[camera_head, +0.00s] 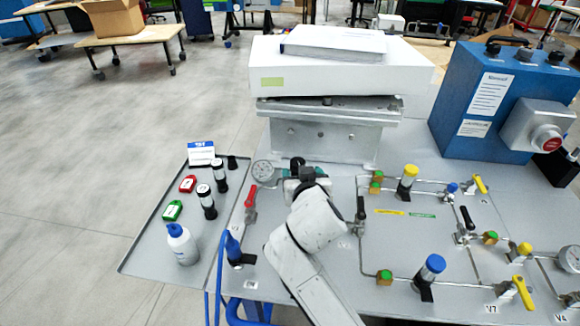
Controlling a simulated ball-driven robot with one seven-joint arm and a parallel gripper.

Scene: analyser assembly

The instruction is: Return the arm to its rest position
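My white arm (308,225) reaches up from the bottom middle over the grey work table (350,275). My gripper (300,172) is a dark shape at its far end, in front of the metal stand and to the right of a round gauge (263,171). My own wrist hides most of it, so I cannot see the fingertips or whether they hold anything. A red-handled valve (251,197) is just left of the arm, and a black-handled valve (360,210) is just right of it.
A white box-shaped analyser (340,75) sits on the metal stand (320,140). A blue cabinet (468,110) with a red button stands right. Pipes with coloured valves cover the right. A side tray (150,255) holds a white bottle (182,245) and small parts.

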